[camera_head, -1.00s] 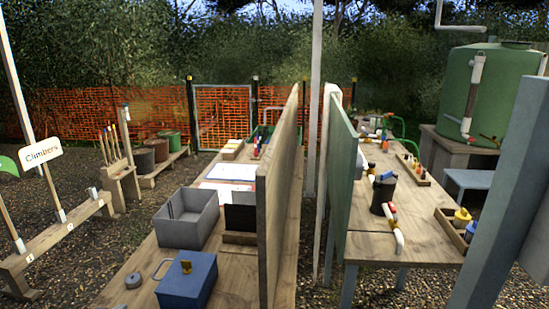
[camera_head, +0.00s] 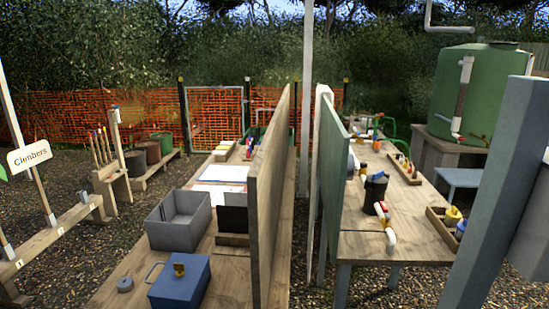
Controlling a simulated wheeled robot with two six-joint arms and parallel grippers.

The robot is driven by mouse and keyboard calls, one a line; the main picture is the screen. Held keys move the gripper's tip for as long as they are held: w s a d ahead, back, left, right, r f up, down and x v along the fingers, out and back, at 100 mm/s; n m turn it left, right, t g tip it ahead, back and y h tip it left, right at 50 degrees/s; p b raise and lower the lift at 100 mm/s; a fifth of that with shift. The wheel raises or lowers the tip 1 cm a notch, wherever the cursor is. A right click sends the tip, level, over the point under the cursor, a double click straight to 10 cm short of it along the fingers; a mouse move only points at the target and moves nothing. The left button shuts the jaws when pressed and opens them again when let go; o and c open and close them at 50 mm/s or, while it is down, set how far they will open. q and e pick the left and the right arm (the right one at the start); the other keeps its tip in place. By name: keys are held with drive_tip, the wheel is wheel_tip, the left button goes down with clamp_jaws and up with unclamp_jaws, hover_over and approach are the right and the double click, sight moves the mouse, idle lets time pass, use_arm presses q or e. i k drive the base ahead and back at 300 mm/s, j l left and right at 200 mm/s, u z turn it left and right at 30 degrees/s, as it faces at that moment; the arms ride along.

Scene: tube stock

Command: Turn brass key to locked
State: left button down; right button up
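The blue box sits at the near end of the left wooden bench, close to the bottom of the head view. Neither of my grippers shows in the head view.
Gravel lies left of the bench.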

sight(180, 268)
drive_tip(key=i+j, duration=0.1)
drive_tip(key=j, duration=0.55)
drive_tip(key=i+j+z, duration=0.1)
drive_tip(key=j, duration=0.55)
drive_tip(key=i+j, duration=0.1)
drive_tip(key=j, duration=0.6)
